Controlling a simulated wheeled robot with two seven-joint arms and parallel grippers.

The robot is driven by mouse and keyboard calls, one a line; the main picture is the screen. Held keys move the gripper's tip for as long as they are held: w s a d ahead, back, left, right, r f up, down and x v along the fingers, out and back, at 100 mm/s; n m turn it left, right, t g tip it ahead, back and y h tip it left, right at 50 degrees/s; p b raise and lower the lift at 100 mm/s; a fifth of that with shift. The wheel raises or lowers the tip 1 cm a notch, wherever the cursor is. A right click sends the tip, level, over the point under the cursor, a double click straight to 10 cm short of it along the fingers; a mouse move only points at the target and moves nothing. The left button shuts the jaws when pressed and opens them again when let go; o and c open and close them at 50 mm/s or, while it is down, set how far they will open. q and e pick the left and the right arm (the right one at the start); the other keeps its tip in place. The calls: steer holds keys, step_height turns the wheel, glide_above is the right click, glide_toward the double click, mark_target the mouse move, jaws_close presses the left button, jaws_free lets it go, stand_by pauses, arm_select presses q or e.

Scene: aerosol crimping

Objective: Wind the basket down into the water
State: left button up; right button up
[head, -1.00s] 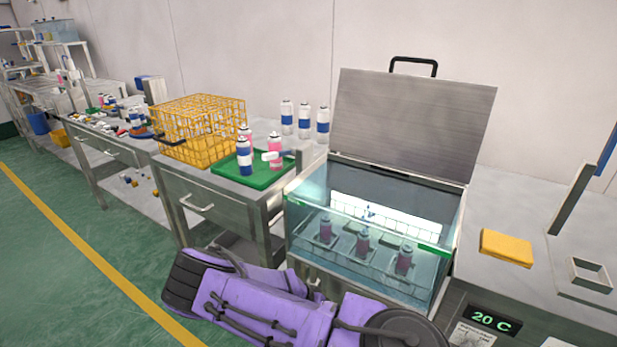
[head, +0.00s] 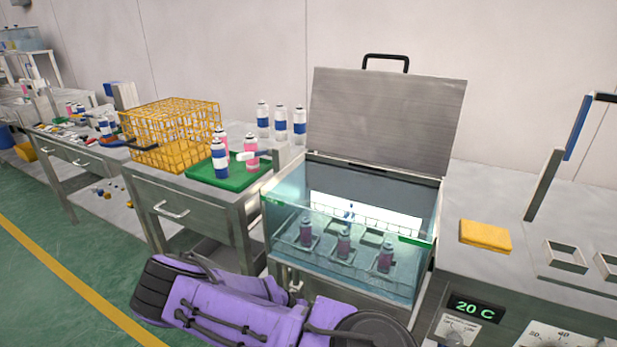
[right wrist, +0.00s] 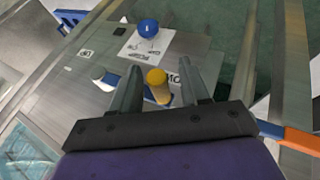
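The glass water tank (head: 345,292) stands in the middle of the head view with its metal lid (head: 385,120) raised. A basket with compartments (head: 325,250) is inside the tank and holds small pink cans (head: 343,243). I cannot tell exactly where the water surface lies against it. My right gripper (right wrist: 160,66) is open and empty in the right wrist view. A yellow cylindrical knob (right wrist: 157,77) shows between its fingers, apparently beyond the tips, and contact cannot be told. A blue ball knob (right wrist: 148,27) lies farther on. My left gripper is not in view.
A yellow wire crate (head: 170,125) and a green tray (head: 235,180) with cans stand left of the tank. Right of it are a yellow sponge-like block (head: 485,235), a blue-handled lever (head: 578,125) and a 20 C display (head: 475,308). My purple arm crosses the foreground.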

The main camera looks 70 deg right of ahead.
steer(key=v, duration=1)
steer(key=shift+r, duration=0.2)
steer(key=shift+w, duration=0.2)
